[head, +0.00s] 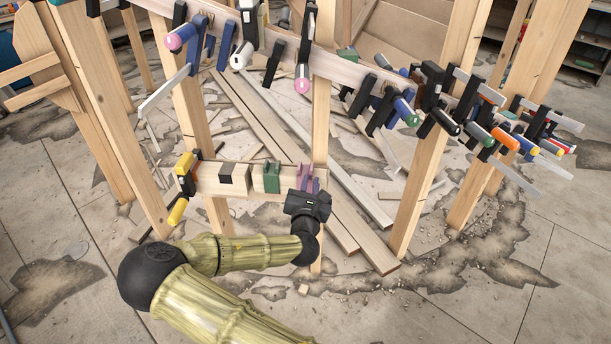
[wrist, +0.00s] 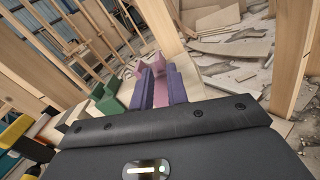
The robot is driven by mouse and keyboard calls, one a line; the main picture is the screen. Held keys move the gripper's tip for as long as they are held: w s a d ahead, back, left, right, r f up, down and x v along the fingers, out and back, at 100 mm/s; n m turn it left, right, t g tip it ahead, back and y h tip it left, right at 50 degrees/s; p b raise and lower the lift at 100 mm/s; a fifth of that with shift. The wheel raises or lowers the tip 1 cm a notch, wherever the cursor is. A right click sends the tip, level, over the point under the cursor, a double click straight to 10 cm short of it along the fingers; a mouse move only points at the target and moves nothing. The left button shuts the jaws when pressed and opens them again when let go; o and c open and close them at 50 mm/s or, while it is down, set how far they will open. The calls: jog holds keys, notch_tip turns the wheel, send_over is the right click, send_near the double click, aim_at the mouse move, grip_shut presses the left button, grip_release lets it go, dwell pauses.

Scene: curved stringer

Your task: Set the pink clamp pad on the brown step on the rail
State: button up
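The pink clamp pad (wrist: 158,68) is between the two purple fingers of my gripper (wrist: 161,82) in the wrist view. No clear gap shows between the fingers and the pad, so the gripper looks shut on it. In the head view the pad (head: 307,171) and my gripper (head: 307,184) are at the right end of the short wooden rail (head: 208,181). Whether the pad rests on the rail is hidden. The dark brown step (head: 233,178) sits on the rail further left, with a green pad (head: 271,176) between it and my gripper.
A yellow and black clamp (head: 185,175) is on the rail's left end. A wooden post (head: 321,120) stands right behind my gripper. A higher beam (head: 345,72) carries several clamps above. Loose planks (head: 345,190) and rubble lie on the floor.

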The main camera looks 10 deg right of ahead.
aim_at(311, 172)
jog(key=b+x, duration=0.1)
jog(key=x, duration=0.4)
jog(key=shift+r, duration=0.1)
dwell(0.3)
grip_shut()
